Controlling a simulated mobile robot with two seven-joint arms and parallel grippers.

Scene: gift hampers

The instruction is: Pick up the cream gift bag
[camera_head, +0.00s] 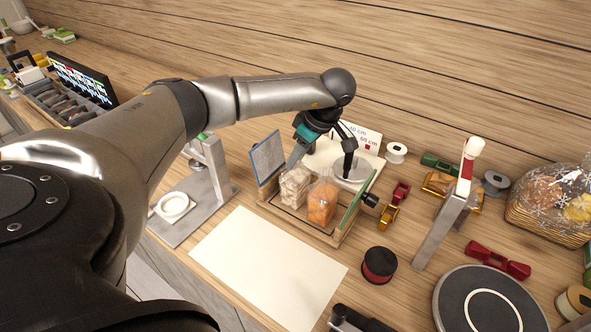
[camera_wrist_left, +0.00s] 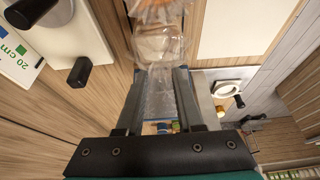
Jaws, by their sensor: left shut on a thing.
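The cream gift bag (camera_head: 295,188) is a clear bag with pale contents, standing in a small wooden tray (camera_head: 333,239) in the head view. My left gripper (camera_head: 296,157) reaches down to its top from above and behind. In the left wrist view the fingers (camera_wrist_left: 160,98) are closed on the clear upper part of the bag (camera_wrist_left: 159,62). The bag still looks to be within the tray; whether its base touches the tray floor is hard to tell. My right gripper is not in view.
An orange-filled clear bag (camera_head: 322,204) stands close to the right of the cream bag. A blue-grey panel (camera_head: 267,158) and a green panel (camera_head: 352,200) flank the tray. A white sheet (camera_head: 268,270) lies in front. A red-black spool (camera_head: 379,265) is at right.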

